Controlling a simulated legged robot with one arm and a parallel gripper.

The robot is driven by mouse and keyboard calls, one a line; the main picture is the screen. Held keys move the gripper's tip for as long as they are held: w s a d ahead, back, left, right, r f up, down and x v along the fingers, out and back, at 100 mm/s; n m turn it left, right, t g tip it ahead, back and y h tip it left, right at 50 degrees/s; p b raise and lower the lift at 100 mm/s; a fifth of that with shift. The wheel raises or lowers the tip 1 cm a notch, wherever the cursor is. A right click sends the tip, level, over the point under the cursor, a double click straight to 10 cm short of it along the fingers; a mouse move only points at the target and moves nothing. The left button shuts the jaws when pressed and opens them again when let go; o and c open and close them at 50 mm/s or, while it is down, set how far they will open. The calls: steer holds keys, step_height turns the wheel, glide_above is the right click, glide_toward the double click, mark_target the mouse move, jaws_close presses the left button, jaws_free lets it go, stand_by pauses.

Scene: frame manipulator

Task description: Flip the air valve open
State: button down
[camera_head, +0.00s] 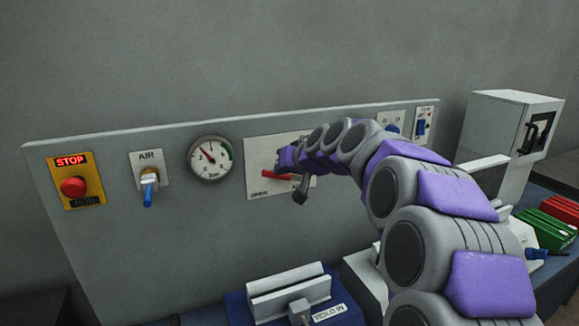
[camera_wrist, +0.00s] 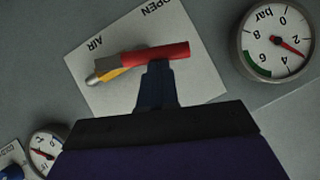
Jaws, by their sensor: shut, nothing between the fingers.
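A red valve handle (camera_head: 277,176) lies nearly level in front of a large white plate (camera_head: 258,154) in the head view. In the wrist view the red handle (camera_wrist: 160,54) has a silver end and a yellow part at its left. The white plate behind it (camera_wrist: 205,75) bears upside-down "AIR" and "OPEN". My gripper (camera_head: 281,166) is shut and empty, just above the handle. In the wrist view my gripper's narrow tip (camera_wrist: 156,80) meets or overlaps the handle; contact is unclear. My arm hides the plate's right part.
On the grey panel (camera_head: 180,255) at left are a red stop button (camera_head: 73,187), a blue lever (camera_head: 148,196) under an "AIR" label and a pressure gauge (camera_head: 210,158). Blue switches (camera_head: 421,127) sit at right. A blue fixture (camera_head: 240,308) stands below.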

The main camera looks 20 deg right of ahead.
mark_target(276, 177)
steer(key=shift+a+f+n+h, duration=0.45)
steer(key=shift+f+n+h, duration=0.1)
steer(key=shift+f+h, duration=0.15)
steer(key=shift+a+f+n+h, duration=0.4)
steer(key=shift+f+n+h, duration=0.15)
steer(key=shift+h, duration=0.15)
steer(key=shift+f, duration=0.15)
steer(key=w+r+p+v, duration=0.1)
steer(key=r+p+v, duration=0.1)
steer(key=v, duration=1.1)
steer(key=shift+w+r+p, duration=0.2)
steer(key=shift+w+p, duration=0.2)
steer(key=shift+p, duration=0.3)
